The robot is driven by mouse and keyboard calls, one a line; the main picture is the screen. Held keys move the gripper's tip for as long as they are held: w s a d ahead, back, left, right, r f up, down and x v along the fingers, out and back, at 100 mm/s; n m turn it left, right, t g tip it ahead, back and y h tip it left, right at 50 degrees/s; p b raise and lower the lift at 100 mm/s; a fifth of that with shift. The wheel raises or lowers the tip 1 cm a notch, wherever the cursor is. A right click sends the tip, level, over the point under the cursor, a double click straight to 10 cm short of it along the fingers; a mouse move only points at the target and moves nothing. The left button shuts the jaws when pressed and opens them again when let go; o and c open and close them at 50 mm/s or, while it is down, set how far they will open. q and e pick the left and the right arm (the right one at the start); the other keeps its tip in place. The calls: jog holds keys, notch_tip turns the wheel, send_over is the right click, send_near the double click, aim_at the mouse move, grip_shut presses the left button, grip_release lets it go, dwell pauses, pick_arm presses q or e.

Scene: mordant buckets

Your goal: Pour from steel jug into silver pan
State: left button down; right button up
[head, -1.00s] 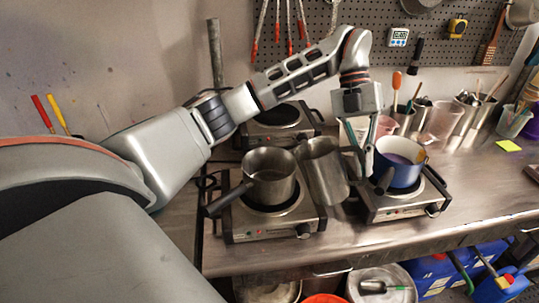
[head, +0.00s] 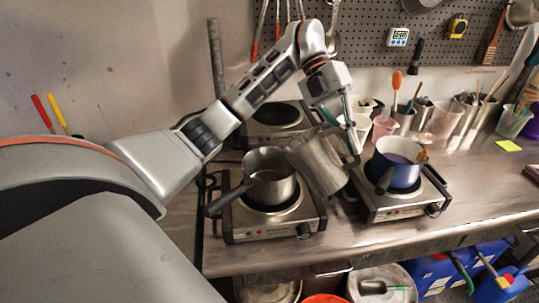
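The silver pan (head: 268,187) sits on the front left hot plate, its dark handle pointing to the front left. My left gripper (head: 352,146) is shut on the handle side of the steel jug (head: 322,168), at the jug's right. The jug is raised off the table and tilted left, its mouth at the pan's right rim. I cannot tell whether it touches the rim. The jug's inside is hidden, and I cannot clearly see any stream. A pale surface shows inside the pan. My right gripper is not in view.
A blue pot (head: 398,166) with purplish contents stands on the right hot plate (head: 402,204), close to the jug's right. Another hot plate (head: 274,121) is behind the pan. Cups and tool holders line the back. The table's right side has free room.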

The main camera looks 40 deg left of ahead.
pick_arm(q)
jog(key=shift+a, duration=0.15)
jog(key=shift+r, duration=0.2)
jog(key=shift+s+h, duration=0.1)
jog(key=shift+h, duration=0.2)
jog(key=shift+a, duration=0.25)
jog(key=shift+r, duration=0.15)
